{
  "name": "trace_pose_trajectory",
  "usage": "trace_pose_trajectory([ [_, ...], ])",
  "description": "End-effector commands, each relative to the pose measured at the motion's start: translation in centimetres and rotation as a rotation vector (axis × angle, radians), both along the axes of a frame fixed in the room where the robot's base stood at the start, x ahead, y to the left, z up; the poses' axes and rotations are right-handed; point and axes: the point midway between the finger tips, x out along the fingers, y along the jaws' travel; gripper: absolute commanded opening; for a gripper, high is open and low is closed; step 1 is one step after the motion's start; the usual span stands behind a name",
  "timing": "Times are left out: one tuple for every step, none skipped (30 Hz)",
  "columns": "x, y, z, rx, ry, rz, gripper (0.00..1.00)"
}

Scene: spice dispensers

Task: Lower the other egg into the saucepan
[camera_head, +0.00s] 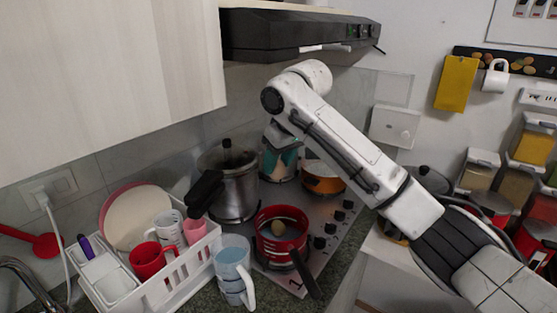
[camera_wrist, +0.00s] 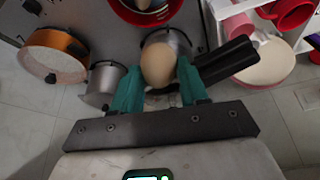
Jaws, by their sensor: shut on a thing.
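The red saucepan (camera_head: 262,244) stands on the front of the hob, its dark handle towards the front right. One brown egg (camera_head: 278,229) lies inside it. In the wrist view the saucepan (camera_wrist: 128,12) is at the top edge, with part of that egg (camera_wrist: 143,4) showing. My gripper (camera_wrist: 160,80) has teal fingers shut on another brown egg (camera_wrist: 158,62).
A tall steel pot (camera_head: 236,192) with a black handle stands left of my gripper. An orange pot (camera_head: 325,184) stands right of it. The range hood (camera_head: 290,35) hangs above.

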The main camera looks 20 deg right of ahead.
Motion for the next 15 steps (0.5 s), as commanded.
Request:
trace_pose_trajectory([
  [0.0, 0.0, -1.5, -0.001, 0.000, 0.000, 0.13],
  [0.0, 0.0, -1.9, -0.001, 0.000, 0.001, 0.13],
  [0.0, 0.0, -2.5, -0.002, -0.001, 0.000, 0.13],
  [0.0, 0.0, -2.9, -0.002, -0.002, 0.001, 0.13],
  [0.0, 0.0, -3.3, -0.002, -0.002, 0.001, 0.13],
  [0.0, 0.0, -3.8, -0.002, -0.003, 0.001, 0.13],
  [0.0, 0.0, -4.2, -0.001, -0.002, 0.001, 0.13],
  [0.0, 0.0, -4.6, -0.001, -0.002, 0.001, 0.13],
  [0.0, 0.0, -5.1, -0.001, -0.002, 0.001, 0.13],
  [0.0, 0.0, -5.4, -0.002, -0.002, 0.001, 0.13],
  [0.0, 0.0, -5.7, -0.002, -0.002, 0.000, 0.13],
  [0.0, 0.0, -6.1, -0.001, -0.003, 0.000, 0.13],
  [0.0, 0.0, -6.3, -0.001, -0.003, 0.000, 0.13],
  [0.0, 0.0, -6.6, -0.001, -0.003, 0.000, 0.13],
  [0.0, 0.0, -6.8, -0.001, -0.003, 0.000, 0.13],
])
